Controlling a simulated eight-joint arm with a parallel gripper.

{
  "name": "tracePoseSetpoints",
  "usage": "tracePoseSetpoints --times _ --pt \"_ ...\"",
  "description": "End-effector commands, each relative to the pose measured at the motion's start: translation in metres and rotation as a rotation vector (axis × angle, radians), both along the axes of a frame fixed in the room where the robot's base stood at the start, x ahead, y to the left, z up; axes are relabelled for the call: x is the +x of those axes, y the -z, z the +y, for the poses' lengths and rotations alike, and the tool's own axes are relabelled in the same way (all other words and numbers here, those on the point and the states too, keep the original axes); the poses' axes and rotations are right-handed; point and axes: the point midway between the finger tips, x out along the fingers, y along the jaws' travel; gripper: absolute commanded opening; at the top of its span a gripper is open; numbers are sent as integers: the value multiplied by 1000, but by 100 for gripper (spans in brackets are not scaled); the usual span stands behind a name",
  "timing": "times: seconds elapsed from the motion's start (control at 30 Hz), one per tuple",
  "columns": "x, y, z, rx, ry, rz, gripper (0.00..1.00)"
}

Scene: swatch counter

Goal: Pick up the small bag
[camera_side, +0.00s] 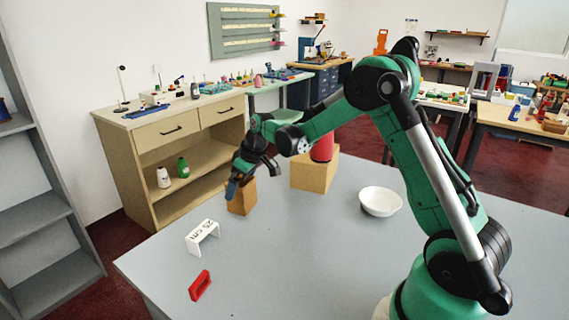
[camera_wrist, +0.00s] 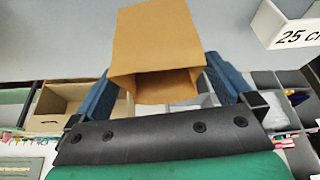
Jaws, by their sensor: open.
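The small bag (camera_side: 242,198) is a brown paper bag standing upright on the grey table, near its far left edge in the side view. In the wrist view the bag (camera_wrist: 160,42) shows at the top centre, with its open mouth facing the camera. My gripper (camera_side: 247,176) is at the top of the bag, pointing down. In the wrist view my gripper (camera_wrist: 166,88) is open, with one blue finger on each side of the bag's mouth. I cannot tell whether either finger touches the paper.
A white "25 cm" stand (camera_side: 202,235) and a red handle-shaped piece (camera_side: 200,285) are nearer the front left. A larger tan block (camera_side: 314,176) with a red object (camera_side: 322,150) stands behind right. A white bowl (camera_side: 380,202) sits farther right. The table (camera_side: 300,260) is clear in front.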

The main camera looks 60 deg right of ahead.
Motion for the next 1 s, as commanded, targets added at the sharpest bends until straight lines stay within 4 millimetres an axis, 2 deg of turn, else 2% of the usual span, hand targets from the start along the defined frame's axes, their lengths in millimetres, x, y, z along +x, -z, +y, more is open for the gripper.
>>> tracePoseSetpoints --times 0.3,0.5,0.57,0.83,1.0 --pt "1 3 0 -1 0 0 100" --pt "1 3 0 -1 1 0 43" --pt "1 3 0 -1 1 0 29" --pt "1 1 0 -1 1 0 29" --pt "1 -12 0 -1 1 0 29"
